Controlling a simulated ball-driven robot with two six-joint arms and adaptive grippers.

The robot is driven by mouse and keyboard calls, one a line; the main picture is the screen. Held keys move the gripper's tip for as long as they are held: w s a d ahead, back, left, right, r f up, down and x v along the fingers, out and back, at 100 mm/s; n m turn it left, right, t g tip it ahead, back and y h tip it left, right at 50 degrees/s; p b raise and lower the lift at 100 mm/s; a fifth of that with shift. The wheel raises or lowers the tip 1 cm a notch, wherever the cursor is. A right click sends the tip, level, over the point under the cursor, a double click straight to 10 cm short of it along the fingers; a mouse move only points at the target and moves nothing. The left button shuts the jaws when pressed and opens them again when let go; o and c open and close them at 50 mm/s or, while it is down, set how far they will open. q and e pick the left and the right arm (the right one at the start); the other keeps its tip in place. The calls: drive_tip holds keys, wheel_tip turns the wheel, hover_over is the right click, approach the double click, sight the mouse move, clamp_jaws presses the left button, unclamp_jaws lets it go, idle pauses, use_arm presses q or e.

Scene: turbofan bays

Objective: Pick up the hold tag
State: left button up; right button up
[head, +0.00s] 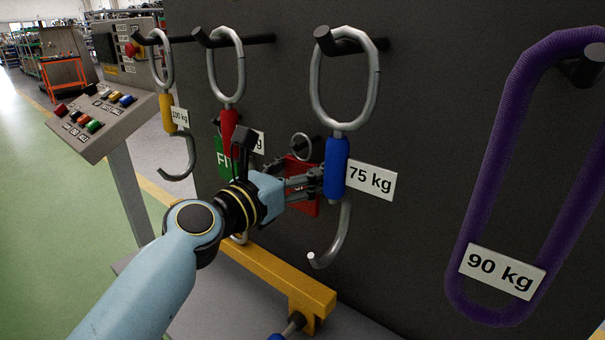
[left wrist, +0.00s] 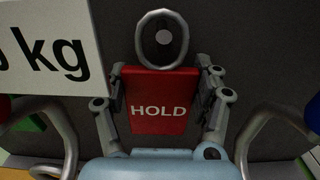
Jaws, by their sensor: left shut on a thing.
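The hold tag (left wrist: 158,85) is a red plate with the white word HOLD and a metal ring (left wrist: 162,40) at its top. In the left wrist view the ring is around a peg on the dark board. My left gripper (left wrist: 162,95) has a finger on each side of the tag and is shut on it. In the head view my left gripper (head: 300,187) reaches in from the left, and the red tag (head: 304,208) shows partly behind its fingers and a blue-bodied hook. My right gripper is not in view.
The hook with the blue body (head: 336,165) and 75 kg label (head: 369,180) hangs close right of my gripper. A red-bodied hook (head: 229,125) and green tag (head: 222,160) are left. A purple sling (head: 478,210) hangs far right. A yellow beam (head: 275,280) lies below.

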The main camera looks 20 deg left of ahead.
use_arm(q)
drive_tip(key=b+v, duration=0.2)
drive_tip(key=v, duration=1.6)
drive_tip(key=shift+r, duration=0.3)
